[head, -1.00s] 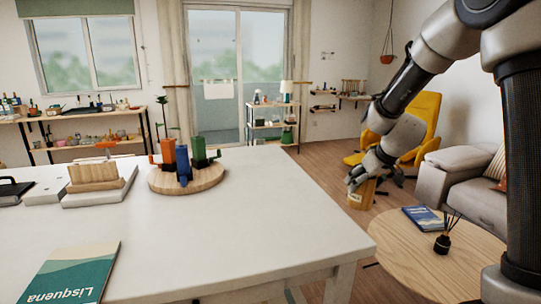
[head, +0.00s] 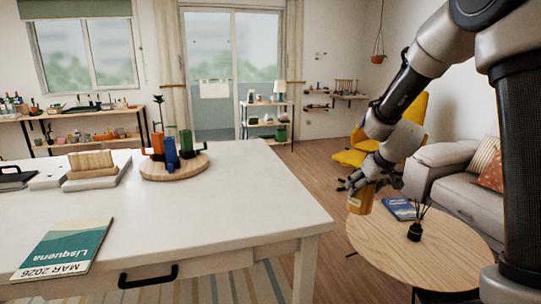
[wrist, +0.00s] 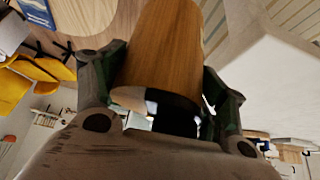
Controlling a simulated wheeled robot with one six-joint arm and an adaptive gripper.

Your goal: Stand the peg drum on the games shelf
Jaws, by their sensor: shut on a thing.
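The peg drum (head: 360,201) looks like a tan wooden cylinder. In the head view my gripper (head: 362,186) is shut on it and holds it in the air, slightly tilted, beside the round coffee table. In the wrist view the drum (wrist: 166,55) fills the space between the two fingers (wrist: 160,100), with smooth wood grain along its side. A low shelf unit (head: 265,122) with a lamp and small items stands at the back by the glass door. Small wall shelves (head: 345,96) hang to its right. I cannot tell which is the games shelf.
A white table (head: 220,213) with a book (head: 62,250) and a round board (head: 174,174) of coloured holders fills the left. The round wooden coffee table (head: 440,250) carries a reed diffuser (head: 415,232) and a blue book (head: 400,208). Open floor (head: 310,165) runs between toward the back.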

